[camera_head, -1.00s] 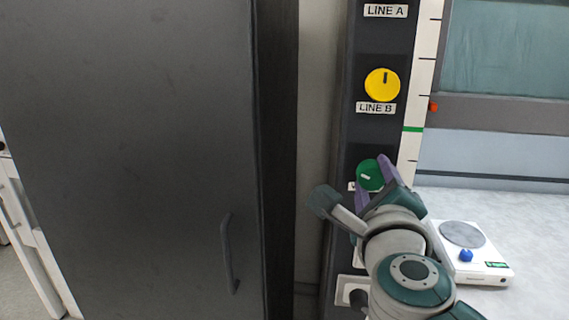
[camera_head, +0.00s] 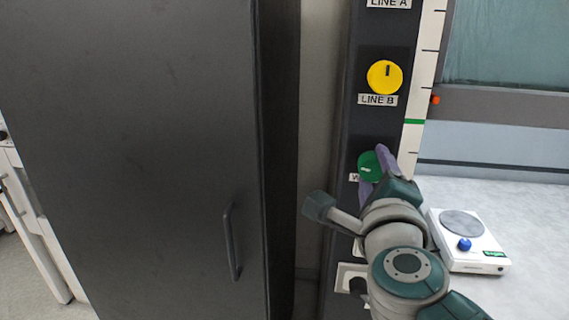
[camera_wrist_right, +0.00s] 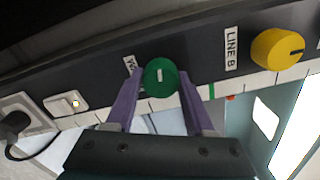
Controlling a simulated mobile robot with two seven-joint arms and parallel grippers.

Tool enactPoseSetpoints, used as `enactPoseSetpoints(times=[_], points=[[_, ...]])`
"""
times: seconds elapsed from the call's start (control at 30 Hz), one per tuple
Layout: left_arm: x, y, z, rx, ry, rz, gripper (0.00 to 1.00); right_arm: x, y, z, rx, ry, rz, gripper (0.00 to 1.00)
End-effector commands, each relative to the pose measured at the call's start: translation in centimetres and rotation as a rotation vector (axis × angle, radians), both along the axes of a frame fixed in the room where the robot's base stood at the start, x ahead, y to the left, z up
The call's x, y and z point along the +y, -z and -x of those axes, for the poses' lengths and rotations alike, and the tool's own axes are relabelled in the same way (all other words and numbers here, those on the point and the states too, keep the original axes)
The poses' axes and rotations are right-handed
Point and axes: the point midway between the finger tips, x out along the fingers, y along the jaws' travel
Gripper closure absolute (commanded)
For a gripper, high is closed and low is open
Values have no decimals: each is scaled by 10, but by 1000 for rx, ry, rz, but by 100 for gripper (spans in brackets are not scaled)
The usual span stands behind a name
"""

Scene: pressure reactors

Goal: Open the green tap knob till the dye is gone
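The round green tap knob (camera_head: 369,166) is on the dark upright panel, below the yellow knob. It bears a short white mark. My right gripper (camera_head: 377,168) is at the green knob, with its purple fingers on either side of it and its arm coming up from the lower right. The gripper partly hides the label beside the knob. My left gripper is not in view. No dye can be made out.
A yellow knob (camera_head: 385,77) labelled LINE B is above the green one. A white scale strip with a green band (camera_head: 414,121) runs beside the panel. A large dark cabinet (camera_head: 130,150) fills the left.

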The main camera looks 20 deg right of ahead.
Motion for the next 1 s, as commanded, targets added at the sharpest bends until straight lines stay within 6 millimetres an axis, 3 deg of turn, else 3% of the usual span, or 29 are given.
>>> enactPoseSetpoints(times=[0.03, 0.23, 0.57, 1.0], points=[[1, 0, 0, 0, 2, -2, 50, 0, 1, 0, 1, 1, -1, 41], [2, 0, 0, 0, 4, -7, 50, 0, 0, 0, 0, 0, 0, 19], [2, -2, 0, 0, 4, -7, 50, 3, 0, 6, 2, -1, -1, 19], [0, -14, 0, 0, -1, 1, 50, 45, 0, 73, 2, -1, -1, 19]])
